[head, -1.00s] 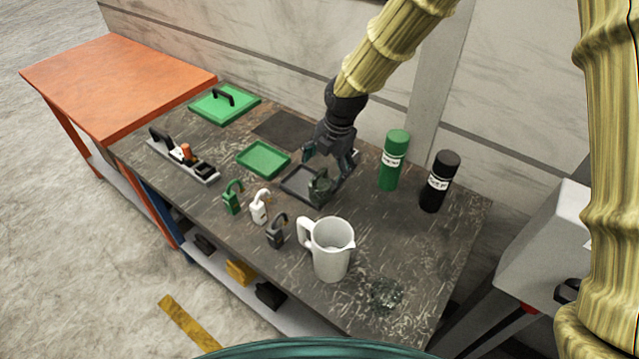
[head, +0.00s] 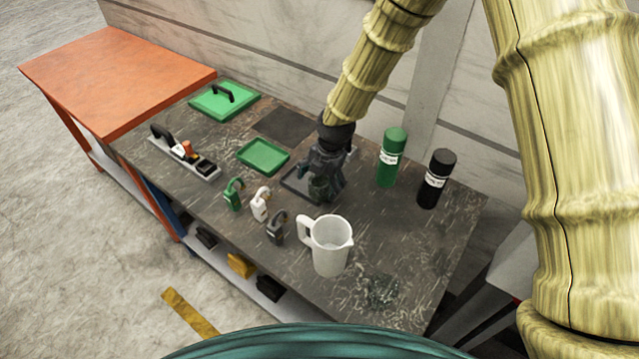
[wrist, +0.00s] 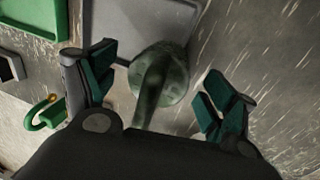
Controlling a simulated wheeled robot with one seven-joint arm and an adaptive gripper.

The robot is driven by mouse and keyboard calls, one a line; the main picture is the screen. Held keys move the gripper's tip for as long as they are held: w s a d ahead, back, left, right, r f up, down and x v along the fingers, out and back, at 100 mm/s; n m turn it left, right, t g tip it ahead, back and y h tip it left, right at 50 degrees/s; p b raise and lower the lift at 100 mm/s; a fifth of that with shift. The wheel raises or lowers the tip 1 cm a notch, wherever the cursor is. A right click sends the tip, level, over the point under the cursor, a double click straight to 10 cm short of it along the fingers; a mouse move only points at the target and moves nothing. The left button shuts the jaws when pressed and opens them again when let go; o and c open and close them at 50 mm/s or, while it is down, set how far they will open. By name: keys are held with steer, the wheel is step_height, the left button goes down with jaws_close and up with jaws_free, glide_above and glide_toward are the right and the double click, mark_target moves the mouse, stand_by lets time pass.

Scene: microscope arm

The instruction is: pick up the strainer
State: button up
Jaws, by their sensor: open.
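A mottled dark green round thing with a bar-like handle, which I take to be the strainer (wrist: 172,72), sits between my fingers in the wrist view. In the head view the strainer (head: 318,188) is partly hidden by my gripper (head: 327,180). My gripper (wrist: 157,84) is open, with one green-padded finger on each side of the strainer and a visible gap to both. The strainer is at the near edge of a dark grey tray (wrist: 105,18); I cannot tell whether it rests on the tray or beside it.
A green tray (head: 263,156) lies to the left. Green (head: 233,194), white (head: 261,204) and dark (head: 276,228) padlocks stand in front. A white jug (head: 330,245) is nearer. Green (head: 391,157) and black (head: 436,178) cans stand right. Bare bench (head: 400,232) lies beside the jug.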

steer(key=shift+c, duration=0.2)
steer(key=c, duration=1.3)
